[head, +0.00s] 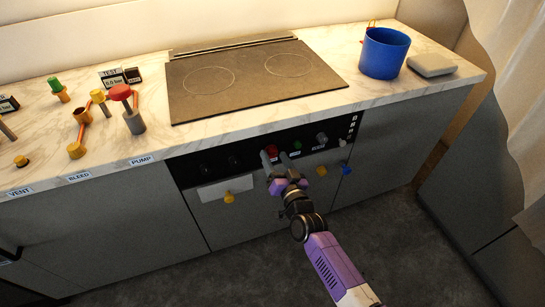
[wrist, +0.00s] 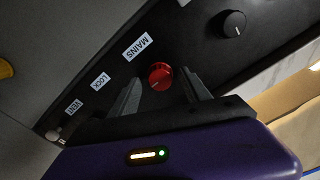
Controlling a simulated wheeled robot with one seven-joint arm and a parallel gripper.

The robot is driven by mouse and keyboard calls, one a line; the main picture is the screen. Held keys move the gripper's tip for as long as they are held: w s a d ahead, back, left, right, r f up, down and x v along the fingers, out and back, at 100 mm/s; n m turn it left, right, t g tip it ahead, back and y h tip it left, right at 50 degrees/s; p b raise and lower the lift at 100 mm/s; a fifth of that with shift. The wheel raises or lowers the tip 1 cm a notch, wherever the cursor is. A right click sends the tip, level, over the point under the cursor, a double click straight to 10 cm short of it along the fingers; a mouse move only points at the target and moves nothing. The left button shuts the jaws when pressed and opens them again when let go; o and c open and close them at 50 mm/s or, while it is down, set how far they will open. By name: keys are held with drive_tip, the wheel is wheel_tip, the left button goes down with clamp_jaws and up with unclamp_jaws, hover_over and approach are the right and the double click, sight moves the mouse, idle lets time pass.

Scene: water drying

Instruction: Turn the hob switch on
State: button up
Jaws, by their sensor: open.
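The black control panel (head: 308,155) is on the cabinet front below the hob (head: 250,80). It carries a red knob (head: 271,150), a green one (head: 297,145) and a grey one (head: 321,138). I cannot read a hob label, so I cannot tell which one is the hob switch. My gripper (head: 275,160) is open in front of the panel, by the red knob. In the wrist view, the red knob (wrist: 160,76) shows between my open fingers (wrist: 163,92), near a MAINS label (wrist: 137,46). Whether they touch it is unclear. A black knob (wrist: 233,23) is at upper right.
Yellow knobs (head: 229,198) and a blue one (head: 346,170) stick out below the panel. A blue pot (head: 385,54) and a grey box (head: 432,65) stand on the worktop at right. Several valves, including a red-topped one (head: 121,92), stand at left. The hob top is empty.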

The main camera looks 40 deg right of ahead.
drive_tip(key=shift+b+x, duration=0.7)
drive_tip(key=shift+x, duration=0.55)
clamp_jaws()
